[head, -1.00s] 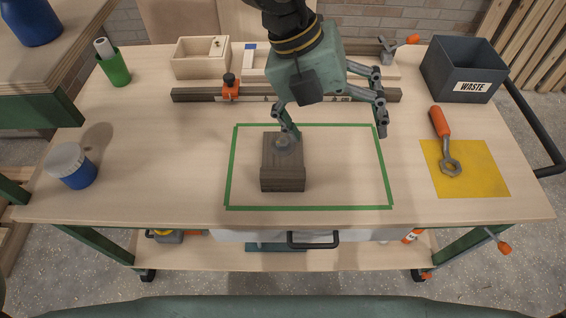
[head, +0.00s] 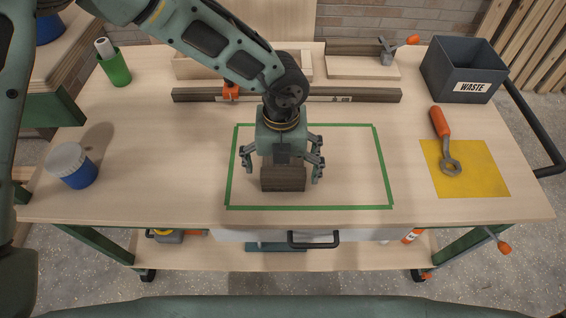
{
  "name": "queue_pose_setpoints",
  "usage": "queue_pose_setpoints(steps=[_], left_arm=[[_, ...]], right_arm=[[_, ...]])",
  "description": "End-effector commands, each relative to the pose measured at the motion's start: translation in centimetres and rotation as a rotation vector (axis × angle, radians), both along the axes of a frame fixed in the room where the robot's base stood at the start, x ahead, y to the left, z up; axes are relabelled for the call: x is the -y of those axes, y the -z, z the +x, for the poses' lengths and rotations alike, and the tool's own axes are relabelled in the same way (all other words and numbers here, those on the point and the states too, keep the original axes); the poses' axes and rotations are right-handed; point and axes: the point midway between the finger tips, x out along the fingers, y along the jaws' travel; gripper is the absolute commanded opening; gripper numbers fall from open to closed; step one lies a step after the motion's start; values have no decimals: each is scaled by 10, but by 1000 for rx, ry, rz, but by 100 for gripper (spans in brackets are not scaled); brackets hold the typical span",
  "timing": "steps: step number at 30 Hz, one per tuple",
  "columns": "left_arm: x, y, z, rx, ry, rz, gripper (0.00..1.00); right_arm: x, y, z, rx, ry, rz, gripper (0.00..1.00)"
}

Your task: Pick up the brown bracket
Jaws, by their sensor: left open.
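The brown bracket (head: 284,182) appears as a dark brown, wood-grained block on the workbench, inside the green taped rectangle. Its front face shows; its top and back are mostly hidden by my gripper. My left gripper (head: 281,170) points down over it from behind. Its fingers are spread, one to the left of the block and the others to the right, with gaps to its sides. I cannot tell how far above the bench the fingertips are. My right gripper is not in view.
A long rail with an orange clamp (head: 231,91) lies behind the taped area. A blue jar (head: 76,170) and a green cup (head: 116,70) stand left. An orange-handled tool (head: 443,140) lies on a yellow mat (head: 487,176); a waste bin (head: 463,66) stands behind it.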

Motion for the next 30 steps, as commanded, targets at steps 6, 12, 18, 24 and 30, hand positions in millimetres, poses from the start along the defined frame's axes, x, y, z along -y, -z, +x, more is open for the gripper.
queue_pose_setpoints(steps=[6, 12, 18, 24, 30], left_arm=[[4, 30, 4, -1, 0, 0, 100], [3, 34, 4, 0, 0, -1, 100], [3, 34, 4, 0, 0, -1, 91], [3, 34, 4, 0, 0, -1, 74], [3, 34, 4, 0, 0, -1, 56]], right_arm=[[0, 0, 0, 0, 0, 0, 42], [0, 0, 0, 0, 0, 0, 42], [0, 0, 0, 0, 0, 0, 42], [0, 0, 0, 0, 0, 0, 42], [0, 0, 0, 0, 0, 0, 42]])
